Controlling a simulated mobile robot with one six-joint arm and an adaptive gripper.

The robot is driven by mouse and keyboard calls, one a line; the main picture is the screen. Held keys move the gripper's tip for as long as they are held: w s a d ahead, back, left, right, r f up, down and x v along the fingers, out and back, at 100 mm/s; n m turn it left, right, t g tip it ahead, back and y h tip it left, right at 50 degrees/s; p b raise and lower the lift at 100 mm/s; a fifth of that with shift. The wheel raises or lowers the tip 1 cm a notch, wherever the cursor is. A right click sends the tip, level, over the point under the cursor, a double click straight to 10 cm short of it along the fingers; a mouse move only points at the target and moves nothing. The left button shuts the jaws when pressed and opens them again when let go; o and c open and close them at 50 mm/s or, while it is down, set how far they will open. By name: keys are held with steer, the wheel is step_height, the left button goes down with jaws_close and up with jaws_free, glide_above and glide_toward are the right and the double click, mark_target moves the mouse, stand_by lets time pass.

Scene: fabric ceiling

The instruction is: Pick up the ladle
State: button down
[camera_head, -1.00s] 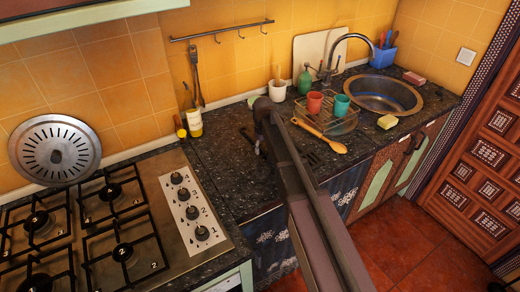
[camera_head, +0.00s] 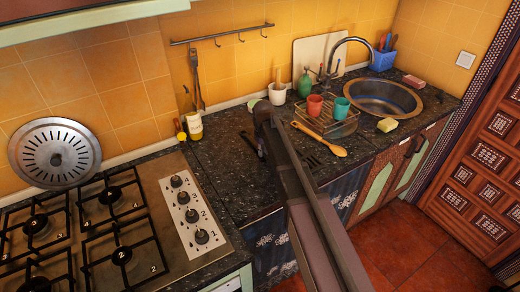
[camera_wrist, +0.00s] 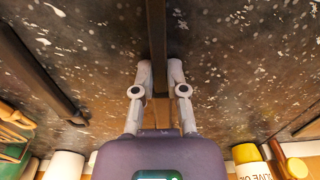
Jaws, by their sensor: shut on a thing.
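My gripper (camera_wrist: 160,80) is shut on a long dark handle, which I take to be the ladle (camera_wrist: 157,32). In the wrist view this handle runs from the top edge down between the two pale fingers. The ladle's bowl is not visible. How far the handle is from the speckled dark counter (camera_wrist: 230,60) is hard to tell. In the head view my own arm covers most of the gripper and the ladle.
Another dark bar (camera_wrist: 38,72) lies to the left in the wrist view. A wooden spoon (camera_head: 335,150) rests by the dish rack (camera_head: 325,124). An oil bottle (camera_head: 194,126) and a white cup (camera_head: 277,94) stand by the wall. The gas hob (camera_head: 165,232) is left.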

steer(key=shift+r, duration=0.15)
step_height(320, 180, up, 4)
steer(key=p, duration=0.3)
steer(key=shift+f+p, duration=0.25)
steer(key=shift+p, duration=0.15)
steer(key=s+d, duration=0.1)
steer(key=s, duration=0.4)
steer(key=s+d, duration=0.1)
steer(key=s, duration=0.4)
steer(key=s+d+r+p, duration=0.1)
steer(key=s+d, duration=0.1)
steer(key=s, duration=0.3)
steer(key=shift+s+d+r, duration=0.1)
steer(key=shift+s, duration=0.15)
stand_by(0.8)
